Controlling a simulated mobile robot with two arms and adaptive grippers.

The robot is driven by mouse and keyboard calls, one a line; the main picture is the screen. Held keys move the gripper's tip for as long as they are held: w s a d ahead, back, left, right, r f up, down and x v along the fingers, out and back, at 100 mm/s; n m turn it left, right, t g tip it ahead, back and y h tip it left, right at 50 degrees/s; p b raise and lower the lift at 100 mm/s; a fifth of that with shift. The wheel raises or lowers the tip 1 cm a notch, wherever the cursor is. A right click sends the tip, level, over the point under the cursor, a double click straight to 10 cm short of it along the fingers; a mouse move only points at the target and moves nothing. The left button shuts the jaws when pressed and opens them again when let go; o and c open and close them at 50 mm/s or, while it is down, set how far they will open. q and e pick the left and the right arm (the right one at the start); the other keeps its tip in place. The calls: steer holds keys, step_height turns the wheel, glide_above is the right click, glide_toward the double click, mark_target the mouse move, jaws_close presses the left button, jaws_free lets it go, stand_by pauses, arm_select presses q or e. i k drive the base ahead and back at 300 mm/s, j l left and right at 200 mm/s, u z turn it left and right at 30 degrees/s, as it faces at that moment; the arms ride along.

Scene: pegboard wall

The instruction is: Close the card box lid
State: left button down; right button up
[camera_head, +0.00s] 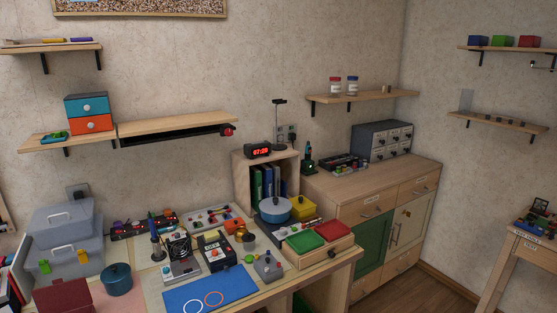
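No thing in view is clearly marked as the card box. A dark red box-like thing (63,298) is at the lower left of the near table, cut by the bottom edge of the picture. I cannot tell whether its lid is open or shut. A wooden box with a green panel (304,241) and a red panel (334,231) on top sits at the table's right end. A yellow box (302,206) stands behind it. Neither of my grippers shows in this view.
The near table is crowded. A grey toolbox (66,255) stands at the left, a teal pot (117,279) beside the dark red thing, and a blue mat (212,291) at the front. A blue pot (274,209) sits near the bookshelf. Wall shelves hang above the table.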

mark_target(60, 297)
steer(key=u, duration=1.55)
